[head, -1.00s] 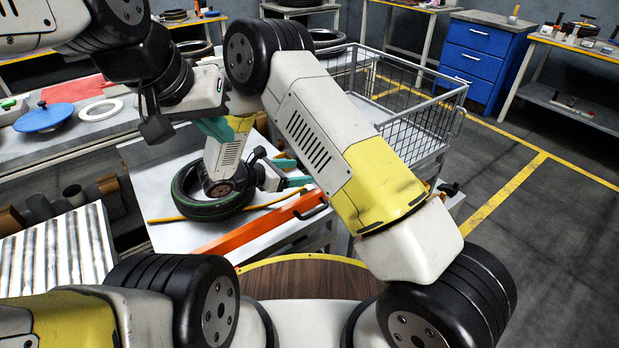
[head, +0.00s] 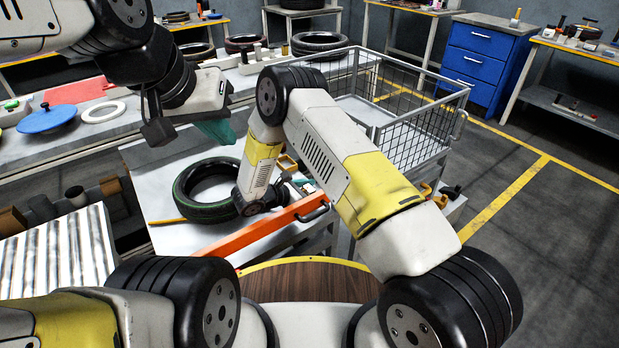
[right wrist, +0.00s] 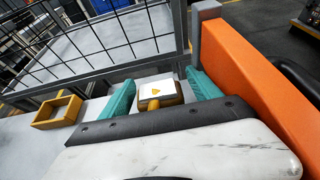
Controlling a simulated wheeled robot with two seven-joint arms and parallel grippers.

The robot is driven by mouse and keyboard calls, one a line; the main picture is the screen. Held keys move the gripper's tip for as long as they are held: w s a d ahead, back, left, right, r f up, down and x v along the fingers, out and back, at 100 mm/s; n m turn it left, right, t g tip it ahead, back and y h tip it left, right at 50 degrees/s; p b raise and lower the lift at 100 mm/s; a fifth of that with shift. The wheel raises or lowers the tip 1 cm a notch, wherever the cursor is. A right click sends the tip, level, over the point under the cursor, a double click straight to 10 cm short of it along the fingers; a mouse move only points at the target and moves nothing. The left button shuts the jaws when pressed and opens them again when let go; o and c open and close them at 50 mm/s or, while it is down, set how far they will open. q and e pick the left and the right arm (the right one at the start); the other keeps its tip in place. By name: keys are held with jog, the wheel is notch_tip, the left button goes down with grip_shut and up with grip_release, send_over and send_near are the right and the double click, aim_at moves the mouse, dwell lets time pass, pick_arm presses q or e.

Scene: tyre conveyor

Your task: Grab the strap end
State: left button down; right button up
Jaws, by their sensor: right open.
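A yellow strap (head: 168,221) shows in part on the grey table, left of the black tyre (head: 190,212). In the right wrist view, a yellow-brown piece with a white top and yellow triangle (right wrist: 160,91) lies between my right gripper's teal fingers (right wrist: 161,94); I take it for the strap end. The fingers are open, one on each side, with gaps. In the head view my right gripper (head: 299,184) is mostly hidden behind my arm, right of the tyre. My left gripper (head: 215,132) hangs above the table behind the tyre; its finger gap cannot be made out.
An orange bar (head: 262,229) runs along the table's front; it stands close on the right in the wrist view (right wrist: 240,70). A small yellow open frame (right wrist: 58,111) lies to the left. A wire basket (head: 415,130) stands behind.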

jog(key=shift+w+d+f, duration=0.15)
jog(key=shift+w+d, duration=0.1)
jog(key=shift+d, duration=0.05)
jog(key=c, duration=1.5)
jog(key=shift+c, duration=0.2)
